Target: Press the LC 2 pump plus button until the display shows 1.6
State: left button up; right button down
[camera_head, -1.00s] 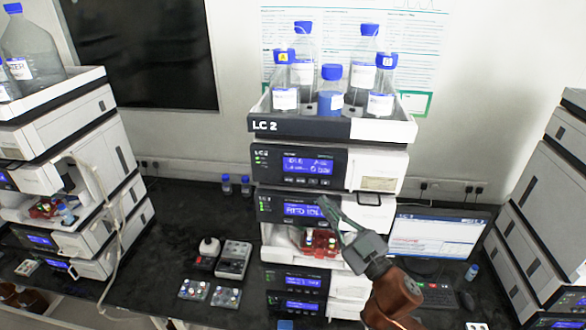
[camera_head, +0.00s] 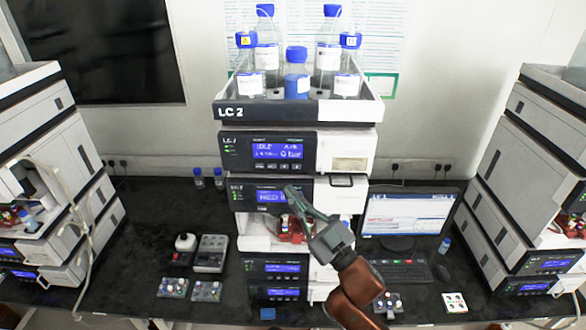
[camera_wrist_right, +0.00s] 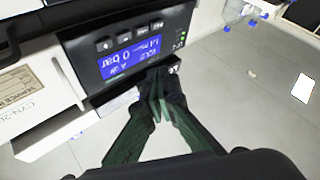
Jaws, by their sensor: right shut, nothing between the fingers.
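The LC 2 pump (camera_head: 348,150) is the upper module of the middle stack, under the bottle tray. Its lit blue display (camera_head: 277,150) seems to read idle, about 1.4, and 0 bar. A row of small buttons (camera_head: 278,166) lies below it. In the right wrist view the panel is upside down, with its display (camera_wrist_right: 130,57) and button row (camera_wrist_right: 130,34); I cannot tell which button is plus. My right gripper (camera_head: 292,191) is shut and empty, its tips below the pump panel in the head view. The tips (camera_wrist_right: 160,82) also show near the panel's edge. My left gripper is out of view.
The tray (camera_head: 300,108) on top holds several blue-capped bottles. A second module's display (camera_head: 268,196) is partly hidden by my right gripper. A monitor (camera_head: 408,212) and keyboard (camera_head: 400,271) stand right of the stack. Small devices (camera_head: 210,253) lie on the bench to the left.

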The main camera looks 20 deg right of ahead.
jog(key=shift+s+d+r+m+t+h+b, duration=0.1)
jog(key=shift+s+m+t+h+b, duration=0.3)
jog(key=shift+m+t+h, duration=0.45)
jog(key=shift+s+d+f+m+t+h+b, duration=0.15)
jog(key=shift+s+m+t+h+b, duration=0.3)
jog(key=shift+m, duration=0.75)
jog(key=shift+s+d+r+m+t+h+b, duration=0.1)
jog(key=shift+s+r+m+t+h+b, duration=0.15)
jog(key=shift+m+t+h, duration=0.5)
jog(key=shift+f+m+y, duration=0.1)
jog(key=shift+m+y, duration=0.15)
jog(key=shift+m, duration=0.05)
jog(key=shift+w, duration=0.1)
send_near(290, 157)
notch_tip(290, 157, up, 2)
jog(key=w+a, duration=0.1)
jog(key=a, duration=0.1)
jog(key=shift+w+d+r, duration=0.1)
jog(key=shift+w+d, duration=0.1)
jog(key=shift+w, duration=0.2)
jog(key=shift+w+d+r, duration=0.15)
jog(key=shift+w+d, duration=0.05)
jog(key=shift+w, duration=0.15)
jog(key=shift+w, duration=0.1)
jog(key=shift+w+d, duration=0.15)
jog(key=shift+w, duration=0.2)
